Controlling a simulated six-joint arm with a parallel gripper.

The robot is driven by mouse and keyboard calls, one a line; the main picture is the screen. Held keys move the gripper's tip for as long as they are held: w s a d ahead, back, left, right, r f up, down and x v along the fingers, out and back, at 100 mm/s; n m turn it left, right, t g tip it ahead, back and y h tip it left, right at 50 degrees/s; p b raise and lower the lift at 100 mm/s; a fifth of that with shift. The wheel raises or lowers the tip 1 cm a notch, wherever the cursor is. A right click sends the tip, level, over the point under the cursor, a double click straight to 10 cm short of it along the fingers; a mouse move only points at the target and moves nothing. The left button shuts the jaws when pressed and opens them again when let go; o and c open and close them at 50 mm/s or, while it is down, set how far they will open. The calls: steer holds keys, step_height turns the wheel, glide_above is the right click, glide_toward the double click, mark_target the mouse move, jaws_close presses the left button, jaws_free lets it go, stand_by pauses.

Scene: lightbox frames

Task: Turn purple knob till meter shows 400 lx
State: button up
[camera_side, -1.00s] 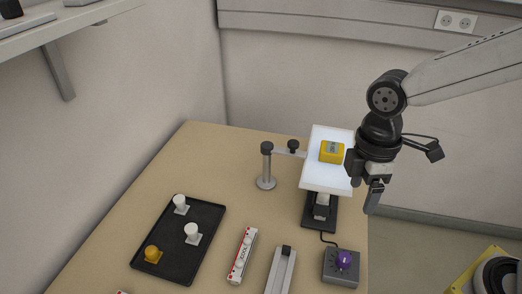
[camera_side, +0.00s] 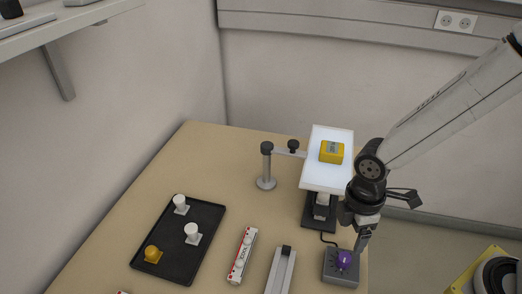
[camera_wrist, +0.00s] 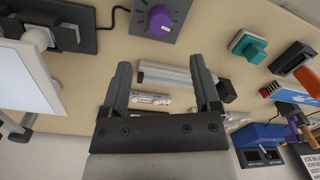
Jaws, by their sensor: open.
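The purple knob (camera_side: 344,259) sits on a grey control box (camera_side: 331,279) at the table's front right, cabled to the light panel stand. It also shows in the wrist view (camera_wrist: 160,20), at the top, with scale marks beside it. The yellow meter (camera_side: 331,151) lies on the lit white panel (camera_side: 318,179); its reading is too small to tell. My gripper (camera_side: 360,249) is just above and beside the knob in the side view. In the wrist view my gripper (camera_wrist: 163,75) is open, its fingers apart with nothing held, and the knob lies beyond the fingertips.
A black tray (camera_side: 207,212) holds two white pieces and a yellow one at the left. A red-and-white box (camera_side: 242,256) and a grey rail (camera_side: 280,272) lie left of the control box. A post with a side arm (camera_side: 266,167) stands behind.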

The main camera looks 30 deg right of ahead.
mark_target(344, 256)
steer(key=shift+f, duration=0.5)
steer(key=shift+f, duration=0.15)
steer(key=shift+s+f, duration=0.15)
steer(key=shift+f, duration=3.55)
steer(key=shift+c, duration=0.2)
jaws_close()
